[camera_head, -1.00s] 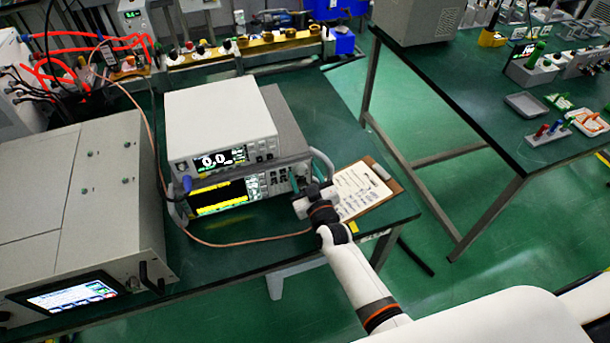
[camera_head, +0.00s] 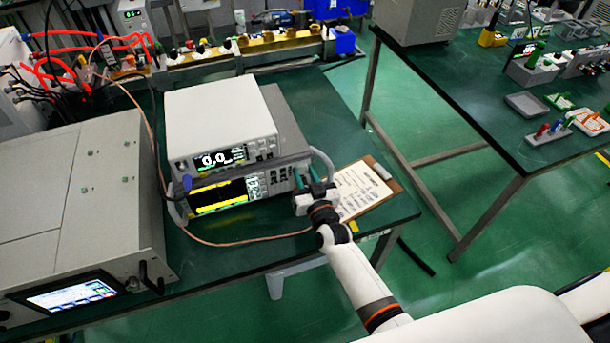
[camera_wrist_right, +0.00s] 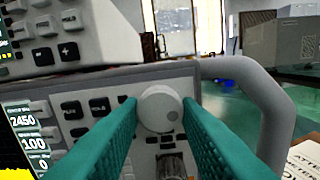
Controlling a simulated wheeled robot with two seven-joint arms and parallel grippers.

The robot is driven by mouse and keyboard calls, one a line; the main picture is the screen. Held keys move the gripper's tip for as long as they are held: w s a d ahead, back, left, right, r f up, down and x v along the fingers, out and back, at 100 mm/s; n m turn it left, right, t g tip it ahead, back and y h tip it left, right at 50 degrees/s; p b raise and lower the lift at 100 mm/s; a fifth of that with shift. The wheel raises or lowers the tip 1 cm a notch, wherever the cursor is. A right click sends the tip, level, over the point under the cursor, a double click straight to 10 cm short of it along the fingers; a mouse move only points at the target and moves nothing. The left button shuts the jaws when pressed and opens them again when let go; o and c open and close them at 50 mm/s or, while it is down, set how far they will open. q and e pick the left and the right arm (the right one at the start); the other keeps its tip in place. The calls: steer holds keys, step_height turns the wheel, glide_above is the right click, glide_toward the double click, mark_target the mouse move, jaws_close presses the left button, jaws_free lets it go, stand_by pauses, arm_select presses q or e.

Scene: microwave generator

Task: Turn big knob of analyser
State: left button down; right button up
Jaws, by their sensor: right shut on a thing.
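The analyser (camera_head: 232,207) is the lower instrument of a stack on the green table, with a black and yellow screen on its front. Its big knob (camera_wrist_right: 160,106) is round and light grey with a small dimple on its face. It sits at the right of the front panel in the right wrist view. My right gripper (camera_head: 305,176) is at the panel's right end. Its green fingers stand on either side of the knob and are shut on it. In the head view the fingers largely hide the knob. My left gripper is not in view.
A second instrument (camera_head: 220,122) lies on top of the analyser. A curved grey handle (camera_wrist_right: 272,103) stands close to the right of the fingers. A clipboard (camera_head: 362,188) lies right of the gripper. A large grey cabinet (camera_head: 80,205) stands at the left.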

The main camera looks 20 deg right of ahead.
steer(key=o, duration=1)
steer(key=s+b, duration=0.1)
steer(key=s, duration=1.1)
steer(key=shift+d+b, duration=0.2)
steer(key=shift+b, duration=0.2)
